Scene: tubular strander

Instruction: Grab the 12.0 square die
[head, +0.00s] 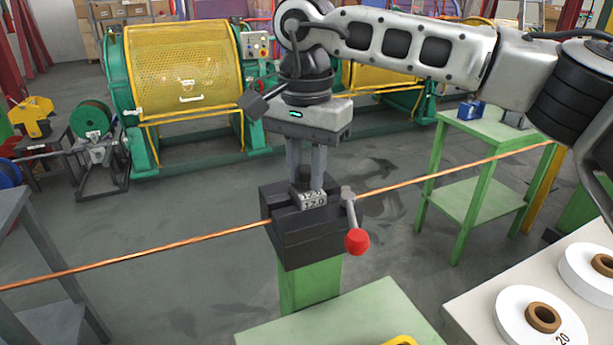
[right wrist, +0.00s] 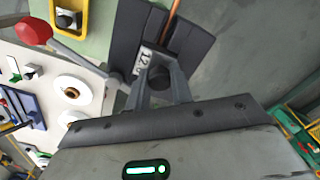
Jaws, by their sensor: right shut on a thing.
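The 12.0 square die (head: 313,200) is a small grey block marked "12.0" in the top of a black die holder (head: 300,245) on a green post. It also shows in the right wrist view (right wrist: 146,61), partly hidden by the fingers. My right gripper (head: 305,185) points straight down over the holder and is shut on the die. The die still sits at the holder's top; I cannot tell whether it is lifted at all. My left gripper is not in view.
A copper wire (head: 160,252) runs through the holder across the scene. A lever with a red knob (head: 357,242) stands at the holder's right. White spools (head: 515,312) lie on a pale table at lower right. A green table (head: 478,190) stands behind.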

